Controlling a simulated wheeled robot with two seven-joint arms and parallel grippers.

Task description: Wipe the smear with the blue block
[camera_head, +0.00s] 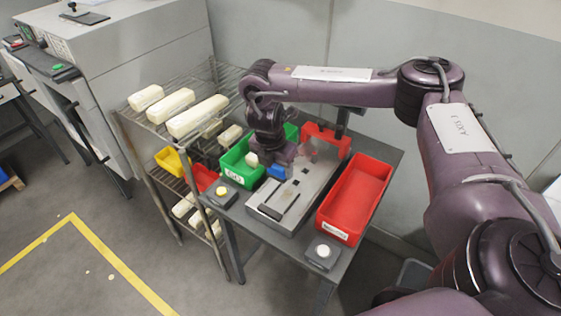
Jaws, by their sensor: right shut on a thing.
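My right gripper (274,163) reaches down from the upper right over the grey metal plate on the table. It is shut on the blue block (279,172), which shows just below the fingers at the plate's left side. I cannot tell whether the block touches the plate. A faint reddish patch (314,153) shows on the far part of the plate, beside the gripper; it may be the smear, but it is too small to be sure. My left gripper is out of view.
A green bin (229,174) with a pale piece in it stands left of the plate, a red bin (353,201) right. A red holder (326,137) stands behind. Round buttons (323,251) sit at the table's front. A wire rack (158,128) with pale blocks stands left.

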